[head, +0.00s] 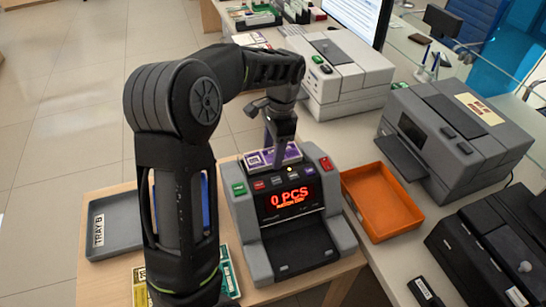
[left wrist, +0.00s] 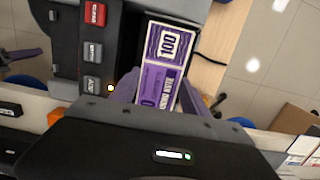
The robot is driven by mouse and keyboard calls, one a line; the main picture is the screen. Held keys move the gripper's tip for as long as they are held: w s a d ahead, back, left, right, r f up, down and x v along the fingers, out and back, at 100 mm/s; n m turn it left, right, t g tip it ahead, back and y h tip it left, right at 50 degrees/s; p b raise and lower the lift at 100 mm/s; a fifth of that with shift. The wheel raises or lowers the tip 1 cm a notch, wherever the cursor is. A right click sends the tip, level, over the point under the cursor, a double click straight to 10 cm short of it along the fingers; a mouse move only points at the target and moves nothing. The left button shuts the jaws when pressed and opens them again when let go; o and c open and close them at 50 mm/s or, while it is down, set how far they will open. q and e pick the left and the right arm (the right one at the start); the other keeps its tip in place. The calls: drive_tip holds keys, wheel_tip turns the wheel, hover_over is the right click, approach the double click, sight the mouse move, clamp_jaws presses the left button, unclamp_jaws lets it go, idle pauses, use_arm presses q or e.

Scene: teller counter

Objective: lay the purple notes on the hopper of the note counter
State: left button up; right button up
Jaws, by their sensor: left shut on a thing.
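The purple notes (head: 257,159) are a banded bundle with "100" printed on it, lying flat at the top back of the note counter, over its hopper. The note counter (head: 327,205) is grey, with coloured buttons and a red display reading "0 PCS". My left gripper (head: 279,158) reaches down from above and is shut on the purple notes. In the left wrist view the purple notes (left wrist: 172,45) lie between the fingers, beside the counter's button panel (left wrist: 80,50). Whether their underside touches the hopper is hidden. My right gripper is not in view.
A grey tray (head: 101,243) marked "TRAY B" stands left of the counter, partly behind my arm. Yellow notes (head: 139,287) and green notes (head: 229,272) lie in front. An orange tray (head: 347,184) is close on the right, with grey machines (head: 450,135) beyond.

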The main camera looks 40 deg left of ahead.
use_arm(q)
wheel_tip(320, 180, down, 2)
drive_tip(key=shift+f, duration=0.35)
drive_tip(key=shift+f, duration=0.2)
drive_tip(key=o, duration=1.6)
drive_tip(key=shift+r, duration=0.2)
